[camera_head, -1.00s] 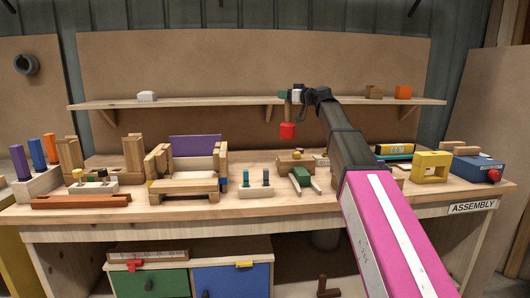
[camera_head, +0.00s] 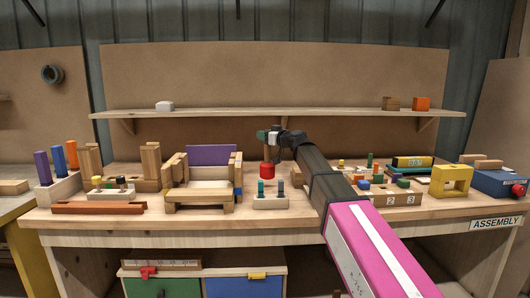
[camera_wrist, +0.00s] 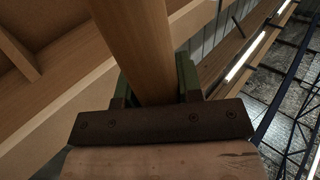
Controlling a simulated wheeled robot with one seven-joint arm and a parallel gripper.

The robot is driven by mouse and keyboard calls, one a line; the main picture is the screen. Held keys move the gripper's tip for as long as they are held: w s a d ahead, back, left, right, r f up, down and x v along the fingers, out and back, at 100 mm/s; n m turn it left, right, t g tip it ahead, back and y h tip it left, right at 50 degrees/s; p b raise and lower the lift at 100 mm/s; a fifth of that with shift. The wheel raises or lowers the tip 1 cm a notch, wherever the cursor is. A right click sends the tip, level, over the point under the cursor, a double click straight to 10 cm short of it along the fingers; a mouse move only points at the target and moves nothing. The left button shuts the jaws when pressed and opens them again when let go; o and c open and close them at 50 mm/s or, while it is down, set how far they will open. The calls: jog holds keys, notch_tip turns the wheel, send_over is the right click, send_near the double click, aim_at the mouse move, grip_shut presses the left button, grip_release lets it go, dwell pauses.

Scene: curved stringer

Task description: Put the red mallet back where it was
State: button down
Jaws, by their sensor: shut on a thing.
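The red mallet hangs head down in the camera_head view, its red head (camera_head: 267,171) just above or in front of the bench's back edge, between the wooden chair-like assembly and the numbered block in the picture. My gripper (camera_head: 270,136) is shut on the mallet's wooden handle, below the shelf line. In the wrist view the handle (camera_wrist: 142,45) runs between the two green fingertips (camera_wrist: 156,80); the red head is out of sight there. Whether the head touches anything is not clear.
The wooden chair-like assembly (camera_head: 200,195) is to the left. A numbered block (camera_head: 390,199) and a yellow block (camera_head: 451,181) are to the right. The shelf (camera_head: 220,114) is mostly bare.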

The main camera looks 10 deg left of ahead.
jog(key=shift+f, duration=2.4)
jog(key=c, duration=0.8)
grip_release()
jog(key=v, duration=1.2)
